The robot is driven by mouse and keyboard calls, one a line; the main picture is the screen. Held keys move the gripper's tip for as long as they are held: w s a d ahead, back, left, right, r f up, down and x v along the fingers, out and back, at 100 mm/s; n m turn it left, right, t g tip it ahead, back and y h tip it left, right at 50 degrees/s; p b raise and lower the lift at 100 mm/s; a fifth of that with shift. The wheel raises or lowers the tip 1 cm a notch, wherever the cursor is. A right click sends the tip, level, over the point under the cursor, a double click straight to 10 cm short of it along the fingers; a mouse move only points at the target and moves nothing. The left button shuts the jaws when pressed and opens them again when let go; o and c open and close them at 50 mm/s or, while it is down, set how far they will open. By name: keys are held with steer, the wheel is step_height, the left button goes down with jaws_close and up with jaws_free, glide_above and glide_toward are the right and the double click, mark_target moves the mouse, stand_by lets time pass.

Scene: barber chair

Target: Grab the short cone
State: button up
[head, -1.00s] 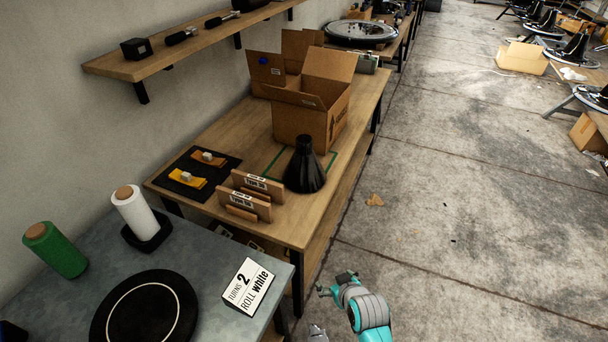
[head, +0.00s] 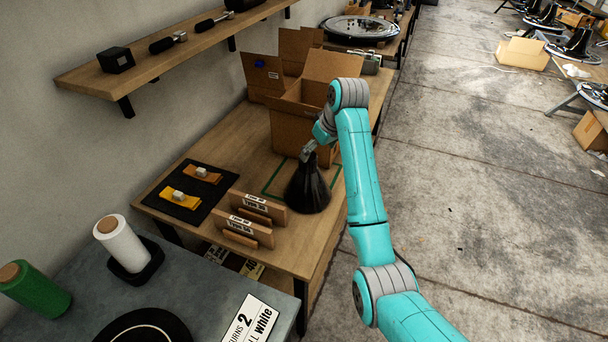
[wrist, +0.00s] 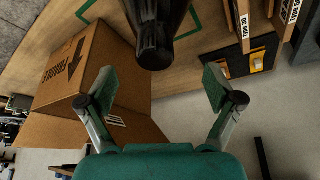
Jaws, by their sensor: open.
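The short cone (head: 308,188) is black and ribbed, wide at the base and narrow at the top. It stands upright on the wooden table (head: 238,140), in front of the open cardboard box. My gripper (head: 308,152) is at the cone's narrow top in the head view. In the wrist view the cone's dark neck (wrist: 156,40) lies just beyond and between the spread fingertips of my gripper (wrist: 160,88). The fingers are open and I see no contact with the cone. In the head view my gripper partly hides the cone's tip.
The open cardboard box (head: 298,125) stands close behind the cone; it fills the left of the wrist view (wrist: 80,65). Wooden holders with labels (head: 250,218) stand left of the cone. A black mat (head: 165,198) holds yellow pieces.

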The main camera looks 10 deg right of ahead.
mark_target(308, 177)
steer(key=w+f, duration=0.2)
steer(key=w+a+f, duration=0.1)
steer(key=f, duration=0.2)
steer(key=w+f, duration=0.2)
steer(key=shift+w+a+f, duration=0.25)
steer(key=shift+w+f, duration=0.05)
steer(key=shift+f, duration=0.1)
jaws_close()
stand_by(0.4)
